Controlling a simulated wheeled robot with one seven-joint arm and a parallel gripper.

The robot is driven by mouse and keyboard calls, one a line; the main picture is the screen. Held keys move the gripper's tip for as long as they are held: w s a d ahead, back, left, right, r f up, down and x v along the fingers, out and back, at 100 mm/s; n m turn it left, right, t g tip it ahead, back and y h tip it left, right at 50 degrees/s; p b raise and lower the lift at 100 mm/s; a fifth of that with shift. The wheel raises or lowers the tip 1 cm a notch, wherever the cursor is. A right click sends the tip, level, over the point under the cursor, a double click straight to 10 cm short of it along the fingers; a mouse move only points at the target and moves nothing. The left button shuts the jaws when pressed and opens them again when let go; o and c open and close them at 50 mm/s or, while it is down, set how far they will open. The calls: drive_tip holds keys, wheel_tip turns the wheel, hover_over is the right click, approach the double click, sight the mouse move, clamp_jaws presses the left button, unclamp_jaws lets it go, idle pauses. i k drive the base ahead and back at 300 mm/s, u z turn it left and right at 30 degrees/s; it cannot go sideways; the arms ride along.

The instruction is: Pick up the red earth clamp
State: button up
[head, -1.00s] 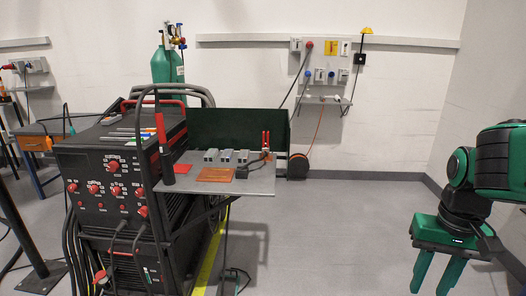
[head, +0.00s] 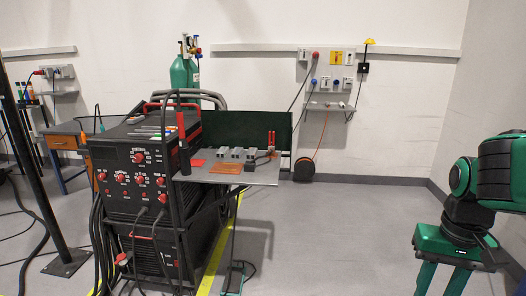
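The red earth clamp (head: 271,141) appears as a pair of upright red handles at the right end of a grey metal shelf (head: 255,178). Its lower part is dark and too small to make out. My gripper (head: 440,280) hangs at the lower right of the head view, pointing down, well to the right of the shelf and clamp. Its two green fingers are apart with nothing visible between them. The fingertips are cut off by the bottom edge of the picture.
The shelf is fixed to a black welding machine (head: 135,195) and backed by a dark green screen (head: 235,130). Several grey blocks (head: 237,154), an orange-brown plate (head: 226,168) and a red-topped black cylinder (head: 184,152) are on or beside it. Floor (head: 345,235) between shelf and gripper is clear.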

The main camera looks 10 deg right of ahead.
sight(273, 146)
drive_tip(key=u, duration=1.35)
drive_tip(key=i, duration=2.1)
drive_tip(key=z, duration=3)
drive_tip(key=i, duration=0.4)
drive_tip(key=z, duration=0.05)
